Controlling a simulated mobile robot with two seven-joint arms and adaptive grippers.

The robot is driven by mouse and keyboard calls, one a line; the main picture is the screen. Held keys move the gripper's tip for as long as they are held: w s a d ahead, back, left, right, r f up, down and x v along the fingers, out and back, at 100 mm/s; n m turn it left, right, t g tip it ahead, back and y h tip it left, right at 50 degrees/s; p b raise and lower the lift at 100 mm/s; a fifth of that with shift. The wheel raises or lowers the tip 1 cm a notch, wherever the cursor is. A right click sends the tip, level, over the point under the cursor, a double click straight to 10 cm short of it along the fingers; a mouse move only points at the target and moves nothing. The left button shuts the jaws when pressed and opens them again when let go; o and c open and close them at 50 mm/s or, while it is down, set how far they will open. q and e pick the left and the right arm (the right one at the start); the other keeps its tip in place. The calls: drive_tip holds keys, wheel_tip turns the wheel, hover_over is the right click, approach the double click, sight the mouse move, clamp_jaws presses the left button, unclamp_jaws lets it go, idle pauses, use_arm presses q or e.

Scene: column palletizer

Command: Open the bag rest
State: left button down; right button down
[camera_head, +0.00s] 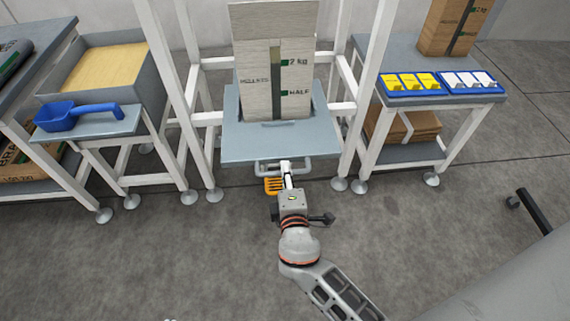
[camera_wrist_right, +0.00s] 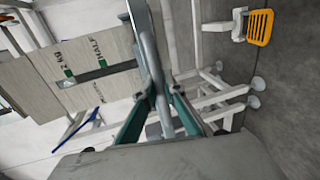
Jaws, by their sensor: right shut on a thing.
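The bag rest (camera_head: 240,146) is a flat grey-blue plate at the front of the white frame, with a grey bar handle (camera_head: 302,168) along its near edge. My right gripper (camera_head: 287,170) reaches up to this handle from the front. In the right wrist view, the green fingers of my right gripper (camera_wrist_right: 158,108) are closed around the grey handle bar (camera_wrist_right: 147,45). Part of the handle is hidden by the gripper. My left gripper is not in view.
A tall bag or panel marked 2 kg and HALF (camera_head: 262,85) stands behind the plate. An orange pedal (camera_head: 273,185) is low beside the gripper. Side tables hold a blue scoop (camera_head: 62,117) at left and yellow and white packets (camera_head: 415,82) at right. The floor in front is clear.

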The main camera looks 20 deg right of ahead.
drive_tip(key=shift+s, duration=0.15)
drive_tip(key=c, duration=2.1)
unclamp_jaws()
drive_tip(key=shift+s, duration=0.1)
drive_tip(key=v, duration=0.7)
drive_tip(key=shift+s, duration=0.15)
drive_tip(key=shift+a, duration=0.15)
